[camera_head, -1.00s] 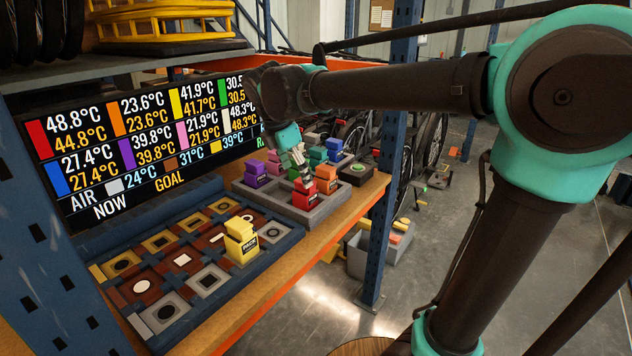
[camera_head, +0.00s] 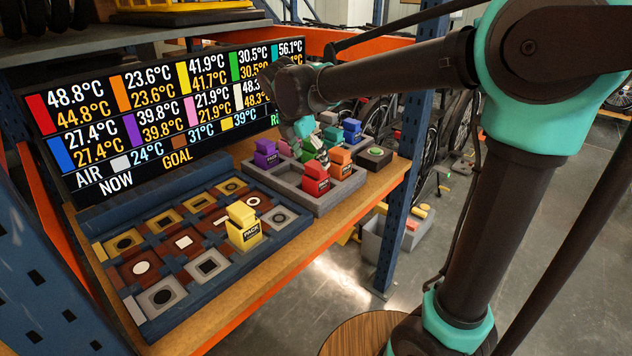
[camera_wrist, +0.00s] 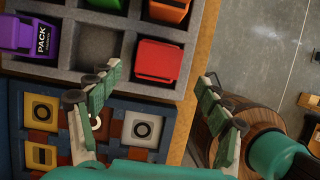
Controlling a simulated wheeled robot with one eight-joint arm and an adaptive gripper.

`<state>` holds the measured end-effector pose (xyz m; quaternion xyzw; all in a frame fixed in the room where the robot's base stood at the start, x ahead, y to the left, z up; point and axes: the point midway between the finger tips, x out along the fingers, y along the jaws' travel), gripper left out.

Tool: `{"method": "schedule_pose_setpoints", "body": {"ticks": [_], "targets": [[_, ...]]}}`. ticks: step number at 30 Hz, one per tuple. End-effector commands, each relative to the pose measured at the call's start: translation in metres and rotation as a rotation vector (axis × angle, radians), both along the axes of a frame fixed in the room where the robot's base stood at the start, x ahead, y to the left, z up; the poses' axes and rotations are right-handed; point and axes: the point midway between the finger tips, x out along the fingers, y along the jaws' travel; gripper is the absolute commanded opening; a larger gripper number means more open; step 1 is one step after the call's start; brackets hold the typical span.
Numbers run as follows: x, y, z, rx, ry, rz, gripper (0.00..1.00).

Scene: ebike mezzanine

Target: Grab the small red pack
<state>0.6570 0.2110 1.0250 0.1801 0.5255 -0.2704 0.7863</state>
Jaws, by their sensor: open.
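The small red pack (camera_head: 316,181) stands in a front compartment of the grey divided tray (camera_head: 318,208) on the shelf. In the wrist view the red pack (camera_wrist: 158,62) shows from above, between the directions of the two fingertips. My gripper (camera_head: 313,152) is above the tray, close behind the red pack in the head view. In the wrist view my gripper (camera_wrist: 160,78) is open with its fingers wide apart and nothing between them. The gap in height between fingers and pack is hard to tell.
An orange pack (camera_head: 340,161) and a purple pack (camera_head: 266,153) share the tray. A yellow pack (camera_head: 243,228) stands on the blue board with square pads (camera_head: 150,325). A temperature display (camera_head: 90,140) stands behind. A blue rack post (camera_head: 407,180) rises at the shelf's right.

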Motion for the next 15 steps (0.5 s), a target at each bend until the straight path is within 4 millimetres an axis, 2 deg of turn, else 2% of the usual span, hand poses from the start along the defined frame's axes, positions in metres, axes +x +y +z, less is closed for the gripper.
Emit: {"method": "schedule_pose_setpoints", "body": {"ticks": [3,10,15], "targets": [[0.005,-0.003,-0.013,0.001,0.000,-0.002,0.78],[0.009,-0.006,-0.026,0.000,0.000,-0.001,0.78],[0.018,-0.010,-0.050,0.001,-0.001,-0.001,0.78]]}}
